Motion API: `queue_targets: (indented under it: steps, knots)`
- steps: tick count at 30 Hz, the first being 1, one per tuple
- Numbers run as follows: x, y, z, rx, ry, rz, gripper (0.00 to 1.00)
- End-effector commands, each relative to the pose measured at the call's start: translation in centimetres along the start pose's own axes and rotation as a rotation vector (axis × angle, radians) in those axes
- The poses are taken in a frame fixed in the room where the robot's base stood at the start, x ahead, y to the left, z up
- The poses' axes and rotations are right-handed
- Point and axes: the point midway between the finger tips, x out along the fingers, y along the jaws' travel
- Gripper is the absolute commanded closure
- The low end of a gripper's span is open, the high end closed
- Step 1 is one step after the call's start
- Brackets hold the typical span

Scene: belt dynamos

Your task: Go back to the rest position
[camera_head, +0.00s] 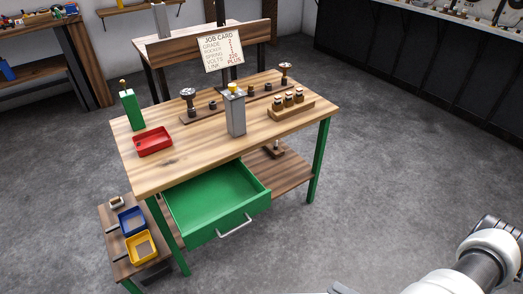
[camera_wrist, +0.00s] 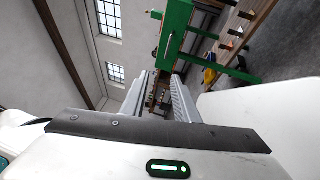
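My gripper (camera_wrist: 160,88) shows in the wrist view with its two fingers apart and nothing between them. In the head view only part of my arm (camera_head: 470,272) shows at the lower right, clear of the workbench; the fingers are out of that picture. The wooden workbench (camera_head: 170,178) with green legs stands in the middle. Its green drawer (camera_head: 208,197) is pulled out and looks empty. In the wrist view a green bench part (camera_wrist: 175,35) shows beyond the fingers, turned sideways.
A low shelf holds blue (camera_head: 131,221) and yellow (camera_head: 141,248) bins. The floor at right is free.

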Motion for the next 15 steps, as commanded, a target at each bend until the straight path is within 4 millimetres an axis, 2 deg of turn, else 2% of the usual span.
queue_targets:
  steps: [1, 8, 11, 15]
  knots:
    - [0.3, 1.9, 1.3, -0.049, 0.050, -0.019, 0.72]
    - [1.4, 7.4, 4.4, -0.256, 0.277, -0.093, 0.72]
    - [2.3, 10.7, 6.1, -0.379, 0.408, -0.126, 0.72]
    - [4.4, 16.7, 8.5, -0.609, 0.645, -0.165, 0.72]
